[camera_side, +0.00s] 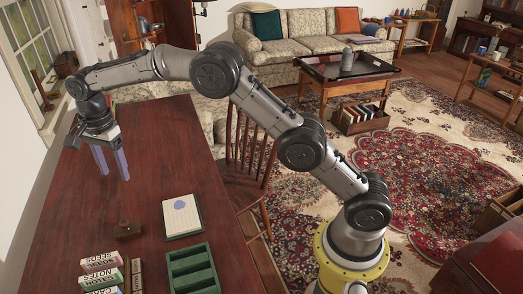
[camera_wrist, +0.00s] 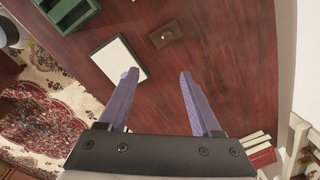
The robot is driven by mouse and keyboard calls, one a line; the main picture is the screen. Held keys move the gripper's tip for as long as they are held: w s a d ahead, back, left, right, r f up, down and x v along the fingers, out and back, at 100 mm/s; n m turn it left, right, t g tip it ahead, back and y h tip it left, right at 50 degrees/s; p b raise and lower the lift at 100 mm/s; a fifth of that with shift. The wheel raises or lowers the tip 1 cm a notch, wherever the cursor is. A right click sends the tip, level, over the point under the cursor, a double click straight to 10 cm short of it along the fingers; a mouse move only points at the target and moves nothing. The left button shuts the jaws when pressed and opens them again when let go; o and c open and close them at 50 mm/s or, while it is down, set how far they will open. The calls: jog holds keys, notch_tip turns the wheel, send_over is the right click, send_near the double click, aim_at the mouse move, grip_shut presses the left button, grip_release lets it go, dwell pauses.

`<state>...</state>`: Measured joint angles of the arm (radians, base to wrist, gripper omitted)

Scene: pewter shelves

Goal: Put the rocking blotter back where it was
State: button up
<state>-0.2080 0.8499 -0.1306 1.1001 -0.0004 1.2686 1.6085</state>
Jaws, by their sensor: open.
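A small brown block with a knob on top (camera_side: 127,228), which looks like the rocking blotter, sits on the dark red wooden desk (camera_side: 80,205). In the wrist view it shows as a brown square with a pale round knob (camera_wrist: 165,34), beyond my fingertips. My gripper (camera_side: 113,176) is open and empty above the far part of the desk, fingers pointing down, well apart from the block. In the wrist view the two bluish fingers (camera_wrist: 158,75) are spread with only bare desk between them.
A notepad (camera_side: 183,226) with a blue-grey blot lies right of the block. Books (camera_wrist: 258,150) show at the wrist view's lower right. A wooden chair (camera_side: 250,165) stands beside the desk.

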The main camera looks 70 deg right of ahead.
jog(key=s+d+r+n+t, duration=0.1)
jog(key=s+d+r+n, duration=0.3)
jog(key=s+r, duration=0.5)
jog(key=s+d+r+n+t, duration=0.2)
jog(key=s+d+r+n, duration=0.3)
jog(key=s, duration=0.7)
jog(key=s+d+f+n+t, duration=0.1)
jog(key=s+f+n, duration=0.1)
jog(key=s, duration=0.7)
jog(key=s+d+f+n+t, duration=0.1)
jog(key=s+n, duration=0.4)
jog(key=s, duration=0.5)
jog(key=shift+s+d+f, duration=0.3)
jog(key=shift+d+f, duration=0.2)
jog(key=shift+f, duration=0.35)
